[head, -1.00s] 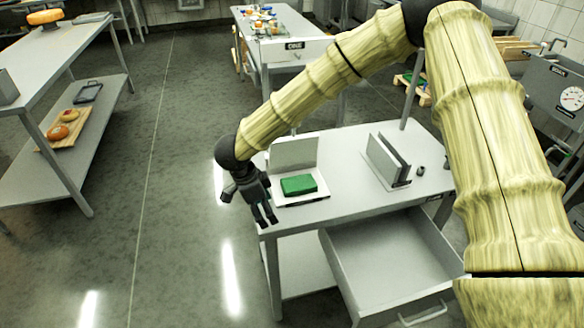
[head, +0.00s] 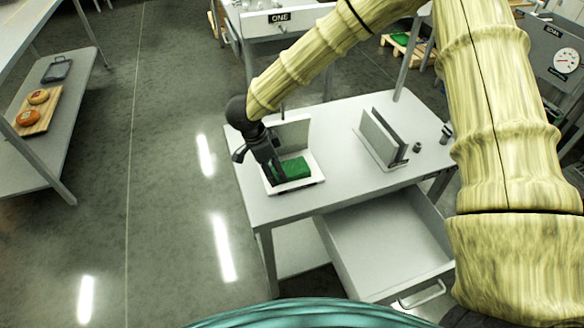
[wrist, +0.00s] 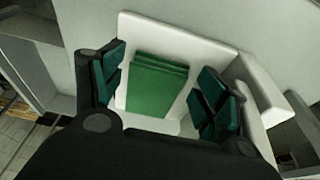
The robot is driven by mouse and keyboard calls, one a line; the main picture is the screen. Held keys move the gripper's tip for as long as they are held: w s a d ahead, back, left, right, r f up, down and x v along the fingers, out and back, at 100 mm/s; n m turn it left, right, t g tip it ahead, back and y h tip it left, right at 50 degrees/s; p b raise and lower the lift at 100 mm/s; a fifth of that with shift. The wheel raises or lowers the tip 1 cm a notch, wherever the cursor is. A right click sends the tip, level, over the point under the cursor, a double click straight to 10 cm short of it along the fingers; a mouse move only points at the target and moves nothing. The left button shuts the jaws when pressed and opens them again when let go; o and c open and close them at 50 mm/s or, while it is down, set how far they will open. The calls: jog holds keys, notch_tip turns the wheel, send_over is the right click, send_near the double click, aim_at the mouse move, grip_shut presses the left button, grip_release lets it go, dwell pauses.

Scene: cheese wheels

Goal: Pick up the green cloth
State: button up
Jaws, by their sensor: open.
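The green cloth (head: 292,169) is a folded block lying in a white tray (head: 306,187) with a raised back, on the near left part of the grey table. My gripper (head: 277,181) is over the left side of the tray in the head view and partly hides the cloth's left edge. In the wrist view, the cloth (wrist: 156,86) lies beyond and between the two spread fingers of my gripper (wrist: 162,95). The fingers are open, with a gap on both sides of the cloth. Nothing is held.
A grey upright holder (head: 384,138) stands right of the tray, with small dark items beyond it. An open drawer (head: 385,245) juts out below the table's front. A shelf with a wooden board (head: 38,112) stands at the left. The floor between is clear.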

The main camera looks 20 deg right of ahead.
aim_at(290, 168)
jog(key=shift+w+d+f, duration=0.1)
jog(key=shift+w+f, duration=0.05)
jog(key=shift+w, duration=0.1)
jog(key=shift+s+d+r, duration=0.2)
jog(key=shift+d+r, duration=0.05)
jog(key=shift+r, duration=0.1)
jog(key=d+p, duration=0.1)
jog(key=d, duration=0.3)
jog(key=shift+d+f, duration=0.15)
jog(key=shift+d, duration=0.1)
jog(key=shift+s+f+p, duration=0.1)
jog(key=shift+f+p, duration=0.35)
jog(key=shift+a+f, duration=0.15)
jog(key=shift+a, duration=0.1)
jog(key=shift+w, duration=0.2)
jog(key=c, duration=0.5)
jog(key=shift+s+d, duration=0.15)
jog(key=shift+d, duration=0.1)
jog(key=shift+c, duration=1.4)
jog(key=shift+a, duration=0.15)
